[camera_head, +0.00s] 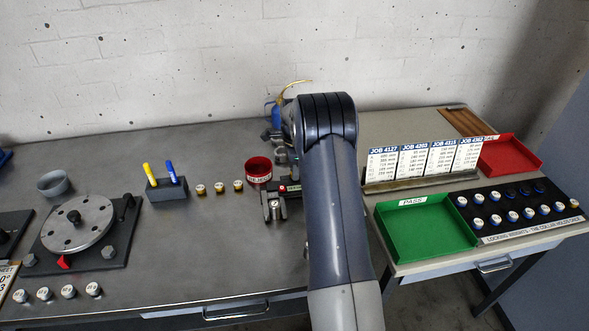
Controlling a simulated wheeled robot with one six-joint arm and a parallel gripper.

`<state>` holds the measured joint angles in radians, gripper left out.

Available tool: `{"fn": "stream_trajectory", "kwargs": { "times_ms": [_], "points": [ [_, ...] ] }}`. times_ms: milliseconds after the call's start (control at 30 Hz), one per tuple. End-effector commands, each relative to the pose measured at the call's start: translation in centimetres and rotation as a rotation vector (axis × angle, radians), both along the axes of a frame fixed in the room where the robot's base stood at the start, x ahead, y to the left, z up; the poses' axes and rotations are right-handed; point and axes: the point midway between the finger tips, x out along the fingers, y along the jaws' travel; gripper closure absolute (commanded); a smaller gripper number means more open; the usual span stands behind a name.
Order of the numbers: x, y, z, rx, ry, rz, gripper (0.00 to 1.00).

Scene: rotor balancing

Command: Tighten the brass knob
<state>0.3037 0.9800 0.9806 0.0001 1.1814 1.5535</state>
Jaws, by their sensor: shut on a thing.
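No brass knob can be made out for certain; the area behind my arm is hidden. A dark fixture (274,207) with grey metal posts stands just left of my arm, and its right part is covered by the arm. My arm reaches from the bottom edge up to the middle of the bench and bends over near the back. My gripper's fingers are hidden behind the arm, so I cannot see what they touch. Three small brass-sided weights with pale tops (219,188) stand in a row on the bench left of the red cup.
A red cup (259,170) stands beside the fixture. A rotor disc (77,222) on a dark base and a pen holder (167,190) are at left. At right are a green tray (428,228), a red tray (510,154) and a black weight board (520,208). The front middle bench is clear.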

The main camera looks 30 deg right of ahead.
Motion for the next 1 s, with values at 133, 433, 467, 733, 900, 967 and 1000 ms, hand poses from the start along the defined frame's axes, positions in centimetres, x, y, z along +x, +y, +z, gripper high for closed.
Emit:
{"fn": "stream_trajectory", "kwargs": {
  "times_ms": [133,433,467,733,900,967,1000],
  "points": [
    [0.10,-0.05,0.16,-0.002,-0.004,-0.087,0.96],
    [0.10,-0.05,0.17,-0.002,-0.004,-0.187,0.96],
    [0.10,-0.05,0.17,-0.002,-0.004,-0.192,0.96],
    [0.10,-0.04,0.17,-0.002,-0.005,-0.207,0.96],
    [0.11,-0.04,0.18,-0.002,-0.005,-0.207,0.96],
    [0.12,-0.03,0.18,-0.001,-0.005,-0.206,0.72],
    [0.11,-0.03,0.17,-0.001,-0.005,-0.206,0.69]
  ]
}}
